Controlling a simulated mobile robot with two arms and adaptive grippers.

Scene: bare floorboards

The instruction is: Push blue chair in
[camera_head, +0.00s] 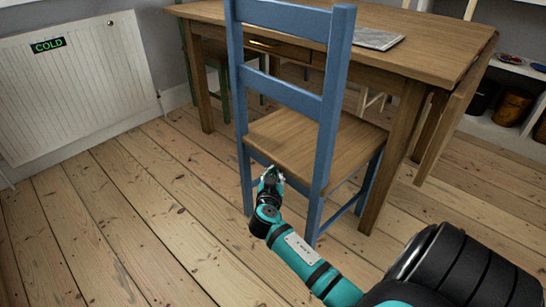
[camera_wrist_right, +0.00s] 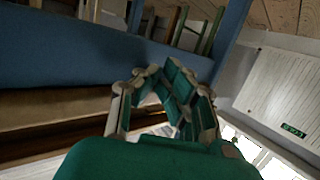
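The blue chair (camera_head: 332,95) has a blue frame and a brown wooden seat (camera_head: 300,150). It stands upright, its back towards me, with the front of its seat reaching towards the wooden table (camera_head: 440,40). My right gripper (camera_head: 271,174) is low behind the chair back, at about seat height, between the two rear posts. Contact with the chair cannot be made out. In the right wrist view the fingers (camera_wrist_right: 157,78) lean in towards each other, with no object seen between them; a blue chair bar (camera_wrist_right: 70,65) fills the left. My left gripper is out of view.
A green chair (camera_head: 222,70) stands at the table's far left side. A white radiator (camera_head: 85,85) with a COLD sign is on the left wall. White shelves (camera_head: 510,135) with pots stand at the right. Floorboards at the left are clear.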

